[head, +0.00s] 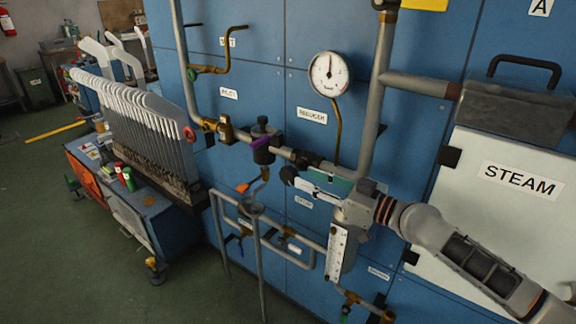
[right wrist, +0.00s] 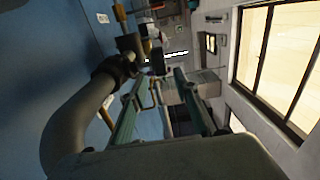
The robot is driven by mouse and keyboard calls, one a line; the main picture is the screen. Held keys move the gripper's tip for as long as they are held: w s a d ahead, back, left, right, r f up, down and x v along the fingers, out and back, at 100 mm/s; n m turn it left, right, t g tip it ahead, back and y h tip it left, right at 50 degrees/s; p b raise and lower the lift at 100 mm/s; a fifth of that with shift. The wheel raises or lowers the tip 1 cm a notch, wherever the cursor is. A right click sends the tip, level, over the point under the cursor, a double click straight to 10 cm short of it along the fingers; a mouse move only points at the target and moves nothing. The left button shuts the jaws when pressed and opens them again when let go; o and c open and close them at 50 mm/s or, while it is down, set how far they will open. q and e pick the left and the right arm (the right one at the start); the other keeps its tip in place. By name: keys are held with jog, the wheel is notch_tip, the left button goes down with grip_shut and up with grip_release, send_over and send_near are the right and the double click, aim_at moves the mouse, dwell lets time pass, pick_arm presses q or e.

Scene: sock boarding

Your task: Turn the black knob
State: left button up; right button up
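A black knob (head: 262,121) sits on top of the dark regulator body (head: 263,155) on the grey pipe, with a purple part beside it. My right gripper (head: 308,178) is right of and below it, under the pipe, and apart from the knob. In the right wrist view my right gripper's (right wrist: 155,88) two teal-lined fingers stand apart with nothing clear between them. A dark block (right wrist: 158,61) shows beyond the fingertips; I cannot tell if it is the regulator. A small round black piece (head: 289,175) shows at the fingertips. My left gripper is not in view.
A pressure gauge (head: 330,74) and a thick vertical pipe (head: 374,110) stand close to my right gripper. A white STEAM panel (head: 505,190) is at the right. A rack of sock forms (head: 145,125) stands at the left. The green floor (head: 60,230) at lower left is mostly clear.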

aim_at(295, 174)
jog(key=p+x, duration=0.1)
jog(key=x, duration=0.6)
jog(key=shift+a, duration=0.15)
jog(key=shift+s, duration=0.1)
grip_shut()
